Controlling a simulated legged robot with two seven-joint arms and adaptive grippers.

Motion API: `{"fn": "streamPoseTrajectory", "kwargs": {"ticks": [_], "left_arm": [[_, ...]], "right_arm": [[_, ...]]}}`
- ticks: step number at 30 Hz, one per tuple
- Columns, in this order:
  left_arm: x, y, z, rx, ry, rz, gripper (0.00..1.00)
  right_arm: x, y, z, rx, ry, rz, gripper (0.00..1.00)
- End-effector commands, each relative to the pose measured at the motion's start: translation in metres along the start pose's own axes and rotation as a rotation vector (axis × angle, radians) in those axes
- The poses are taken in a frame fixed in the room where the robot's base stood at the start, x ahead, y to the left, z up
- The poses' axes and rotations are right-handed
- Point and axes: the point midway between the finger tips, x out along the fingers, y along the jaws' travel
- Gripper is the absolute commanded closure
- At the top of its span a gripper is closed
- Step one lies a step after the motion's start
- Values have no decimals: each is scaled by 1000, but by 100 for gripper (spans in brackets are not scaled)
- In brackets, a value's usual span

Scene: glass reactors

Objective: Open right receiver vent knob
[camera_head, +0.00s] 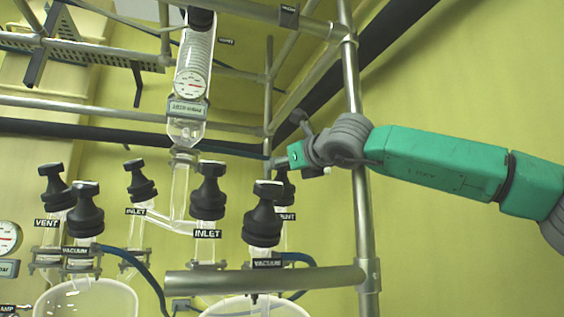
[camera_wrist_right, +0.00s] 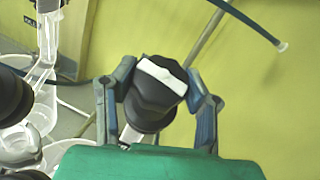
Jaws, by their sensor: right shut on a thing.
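The right receiver vent knob (camera_head: 284,188) is a black knob. In the head view it stands behind the right vacuum knob (camera_head: 263,215), which hides part of it. Its label (camera_head: 288,216) is partly covered, with only "ENT" readable. My right gripper (camera_head: 282,167) reaches it from the upper right. In the right wrist view, the gripper's two blue-grey fingers (camera_wrist_right: 162,84) are shut on the sides of a black knob (camera_wrist_right: 157,102) with a white stripe on top. The knob sits tilted in that picture. My left gripper is not in view.
The right inlet knob (camera_head: 208,182) stands close to the left. A metal post (camera_head: 355,110) rises beside my right arm, and a horizontal bar (camera_head: 265,280) crosses below. Left receiver knobs (camera_head: 56,185) and a glass condenser (camera_head: 195,65) are further left.

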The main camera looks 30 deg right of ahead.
Motion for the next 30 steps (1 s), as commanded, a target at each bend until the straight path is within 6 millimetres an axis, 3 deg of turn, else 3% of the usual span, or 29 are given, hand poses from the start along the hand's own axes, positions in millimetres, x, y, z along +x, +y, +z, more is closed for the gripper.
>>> {"fn": "streamPoseTrajectory", "kwargs": {"ticks": [9,10,12,23,30], "left_arm": [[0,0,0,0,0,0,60],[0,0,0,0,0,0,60],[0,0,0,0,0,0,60],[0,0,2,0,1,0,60],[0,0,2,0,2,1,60]], "right_arm": [[1,0,-3,-1,5,-1,88],[1,0,-3,-1,5,-1,52],[1,0,-3,-1,5,-1,37],[0,-1,3,-1,1,-2,37],[3,-10,41,1,0,-4,37]]}}
